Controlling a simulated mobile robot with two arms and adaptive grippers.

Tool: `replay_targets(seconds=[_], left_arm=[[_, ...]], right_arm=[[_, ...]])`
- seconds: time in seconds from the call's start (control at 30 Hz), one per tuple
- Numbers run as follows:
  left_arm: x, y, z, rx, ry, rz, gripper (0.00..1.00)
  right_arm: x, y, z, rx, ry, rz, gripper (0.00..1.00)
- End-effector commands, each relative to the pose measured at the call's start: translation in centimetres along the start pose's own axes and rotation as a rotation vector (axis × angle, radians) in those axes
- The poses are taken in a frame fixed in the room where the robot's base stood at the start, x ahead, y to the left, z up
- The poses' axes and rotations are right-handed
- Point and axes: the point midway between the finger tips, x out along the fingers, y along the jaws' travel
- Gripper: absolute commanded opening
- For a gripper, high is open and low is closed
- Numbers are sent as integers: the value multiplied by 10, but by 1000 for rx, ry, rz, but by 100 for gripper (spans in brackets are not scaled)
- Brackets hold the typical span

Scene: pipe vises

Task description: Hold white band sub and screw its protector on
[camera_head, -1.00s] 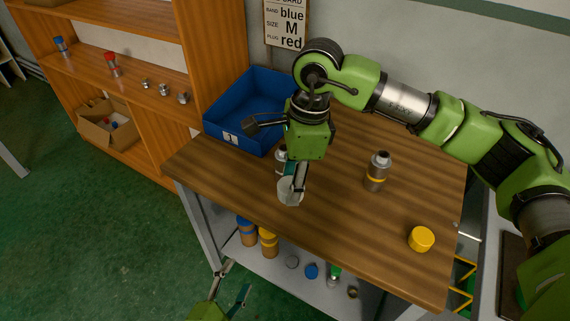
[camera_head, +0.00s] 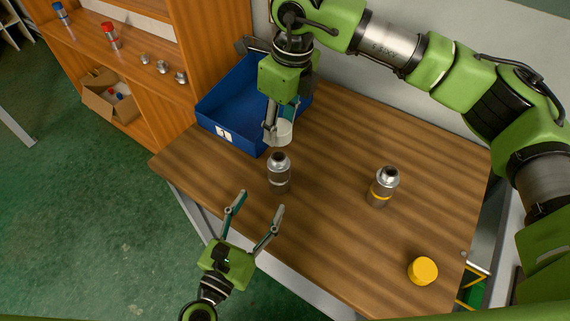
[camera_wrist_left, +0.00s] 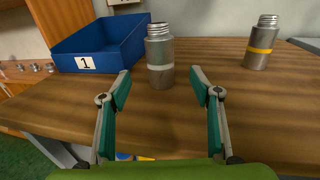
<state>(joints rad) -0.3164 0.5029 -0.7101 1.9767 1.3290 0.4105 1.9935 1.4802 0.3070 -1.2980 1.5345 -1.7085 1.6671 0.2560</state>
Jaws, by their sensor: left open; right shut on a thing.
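The white band sub (camera_head: 279,175), a grey metal cylinder with a threaded top and pale band, stands upright on the table. It also shows in the left wrist view (camera_wrist_left: 160,58), ahead of the fingers. My left gripper (camera_head: 258,217) is open and empty at the table's front edge, pointing at the sub and apart from it. Its fingertips (camera_wrist_left: 160,84) appear either side of the sub's base in the wrist view. My right gripper (camera_head: 278,124) is shut on the white protector (camera_head: 284,132), a cap held behind the sub, near the bin's front corner.
A blue bin (camera_head: 222,131) labelled 1 stands at the table's back left. A yellow band sub (camera_head: 381,188) stands upright to the right, and a yellow protector (camera_head: 422,271) lies near the right front. The wooden table (camera_head: 335,225) is clear between them.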

Motion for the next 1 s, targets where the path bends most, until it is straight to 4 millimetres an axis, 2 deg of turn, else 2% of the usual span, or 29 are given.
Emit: replay_targets(seconds=[0.27, 0.43, 0.8, 1.0], left_arm=[[0, 0, 0, 1, 0, 0, 58], [12, 1, 0, 3, -2, 3, 58], [81, 1, 1, 2, -2, 2, 58], [108, 1, 0, 3, -1, 1, 58]], right_arm=[[0, 0, 0, -1, 0, 0, 21], [0, 0, 0, -2, 0, 0, 21], [0, 0, 0, -2, 0, 0, 21], [0, 0, 0, -2, 0, 0, 21]])
